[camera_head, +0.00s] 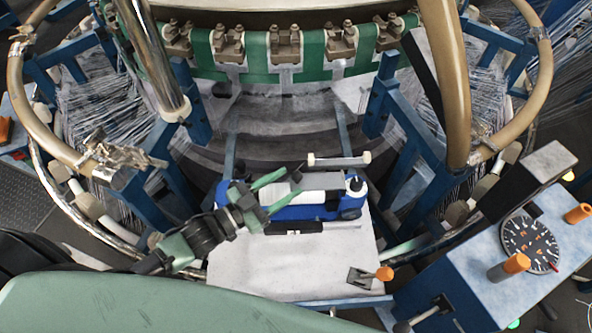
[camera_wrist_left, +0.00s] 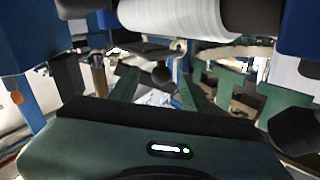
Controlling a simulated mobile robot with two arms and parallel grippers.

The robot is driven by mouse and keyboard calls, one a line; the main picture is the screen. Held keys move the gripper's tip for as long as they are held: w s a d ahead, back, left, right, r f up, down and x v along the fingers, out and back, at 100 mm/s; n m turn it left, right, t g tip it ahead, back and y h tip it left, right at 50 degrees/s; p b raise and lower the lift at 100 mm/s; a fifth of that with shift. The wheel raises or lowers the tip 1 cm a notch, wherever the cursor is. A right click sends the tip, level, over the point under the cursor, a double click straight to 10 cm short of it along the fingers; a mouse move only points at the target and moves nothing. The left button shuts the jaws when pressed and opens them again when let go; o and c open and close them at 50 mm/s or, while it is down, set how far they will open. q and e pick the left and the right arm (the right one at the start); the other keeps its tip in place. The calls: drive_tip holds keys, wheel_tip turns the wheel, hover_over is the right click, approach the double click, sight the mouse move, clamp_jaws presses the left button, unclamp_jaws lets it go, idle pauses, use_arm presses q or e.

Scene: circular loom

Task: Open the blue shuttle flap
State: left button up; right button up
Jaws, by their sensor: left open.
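The blue shuttle (camera_head: 300,212) lies on a pale worn platform (camera_head: 340,262) in front of the loom, with a white bobbin in its middle. My left gripper (camera_head: 291,183) is open over the shuttle's left part. Its green fingers are spread, and I cannot tell whether they touch the shuttle. In the left wrist view the fingers (camera_wrist_left: 160,80) stand apart below a white thread roll (camera_wrist_left: 185,15) with blue parts at either side. My right gripper is not in view.
A rod with pale ends (camera_head: 340,160) lies just behind the shuttle. Blue frame posts and tan curved pipes (camera_head: 450,80) flank the platform. A control box with a dial (camera_head: 530,244) and orange knobs stands at the right. The platform's front is mostly bare.

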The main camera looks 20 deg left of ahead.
sight(297, 177)
use_arm(q)
drive_tip(key=x, duration=0.4)
drive_tip(key=shift+a, duration=0.15)
drive_tip(key=c, duration=1)
clamp_jaws()
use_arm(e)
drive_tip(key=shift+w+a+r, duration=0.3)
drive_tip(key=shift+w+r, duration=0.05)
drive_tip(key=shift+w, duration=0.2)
use_arm(q)
drive_tip(key=shift+w, duration=0.1)
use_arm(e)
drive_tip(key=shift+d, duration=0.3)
